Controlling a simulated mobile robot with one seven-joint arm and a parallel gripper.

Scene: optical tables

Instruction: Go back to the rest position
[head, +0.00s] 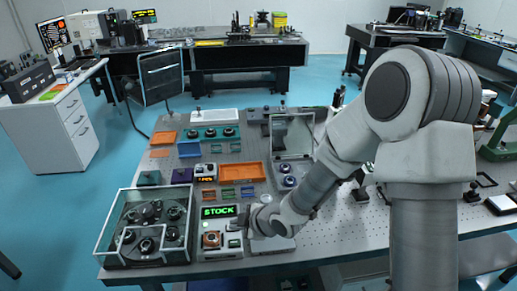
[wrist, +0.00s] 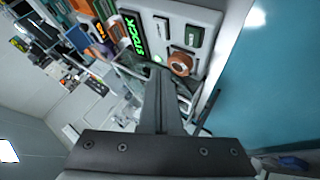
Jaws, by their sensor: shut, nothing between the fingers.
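My gripper (wrist: 158,75) is shut and empty; its fingers run up the middle of the wrist view. In the head view my gripper (head: 245,222) is low over the front of the optical table (head: 330,235), at the right side of a pale panel with a green STOCK display (head: 219,211). The panel's display also shows in the wrist view (wrist: 133,36), beside an orange-brown round part (wrist: 180,63). I cannot tell whether the fingertips touch the panel.
A clear-walled case (head: 148,228) with dark round parts stands left of the panel. Orange trays (head: 242,172) and small devices lie behind it. A framed clear screen (head: 291,135) stands farther back. Perforated tabletop is bare to the right, under my arm.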

